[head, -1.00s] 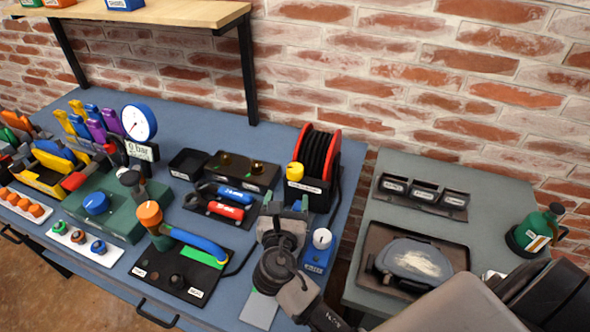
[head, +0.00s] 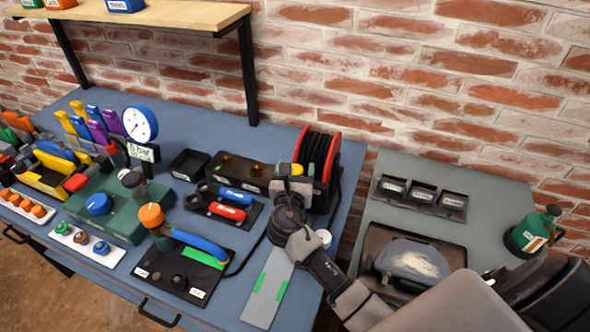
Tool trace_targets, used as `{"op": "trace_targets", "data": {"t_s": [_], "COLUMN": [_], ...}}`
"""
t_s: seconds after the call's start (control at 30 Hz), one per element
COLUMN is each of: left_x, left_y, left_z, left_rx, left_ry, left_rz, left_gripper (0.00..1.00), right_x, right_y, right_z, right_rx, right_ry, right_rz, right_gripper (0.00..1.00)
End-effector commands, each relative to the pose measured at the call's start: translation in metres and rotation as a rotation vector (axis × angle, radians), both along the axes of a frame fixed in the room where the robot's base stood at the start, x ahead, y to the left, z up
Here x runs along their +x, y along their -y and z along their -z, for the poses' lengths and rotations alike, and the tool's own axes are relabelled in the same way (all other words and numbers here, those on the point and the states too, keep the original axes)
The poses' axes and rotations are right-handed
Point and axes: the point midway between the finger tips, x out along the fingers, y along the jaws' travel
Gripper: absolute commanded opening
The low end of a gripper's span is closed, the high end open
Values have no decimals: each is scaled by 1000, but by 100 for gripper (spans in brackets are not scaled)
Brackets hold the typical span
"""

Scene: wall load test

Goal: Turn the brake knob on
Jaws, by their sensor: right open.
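A yellow knob (head: 296,169), which I take to be the brake knob, stands at the front of the cable reel (head: 318,154) with red flanges and black winding. My right gripper (head: 293,178) is open at the yellow knob, its grey jaws reaching in from the front. Only the knob's top shows, so I cannot tell whether the jaws touch it. The gripper hides the label and much of the black base below the knob. My left gripper is out of view.
A black box with brass fittings (head: 226,166) and blue and red handled tools (head: 228,212) lie left of the gripper. A black board with an orange-capped handle (head: 152,216) is nearer. A white knob (head: 324,236) is partly hidden behind my right wrist. A grey plate (head: 262,308) lies in front.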

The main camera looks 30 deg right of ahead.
Motion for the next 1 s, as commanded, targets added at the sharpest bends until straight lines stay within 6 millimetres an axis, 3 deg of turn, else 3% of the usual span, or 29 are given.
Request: {"op": "trace_targets", "data": {"t_s": [0.17,0.5,1.0], "left_x": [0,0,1], "left_y": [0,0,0], "left_z": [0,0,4], "left_rx": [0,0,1], "left_ry": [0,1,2], "left_rz": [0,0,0], "left_gripper": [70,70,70], "right_x": [0,0,0], "right_y": [0,0,-1], "right_z": [0,0,1], "right_rx": [0,0,1], "right_ry": [0,0,-1], "right_rz": [0,0,263], "right_gripper": [69,20,20]}}
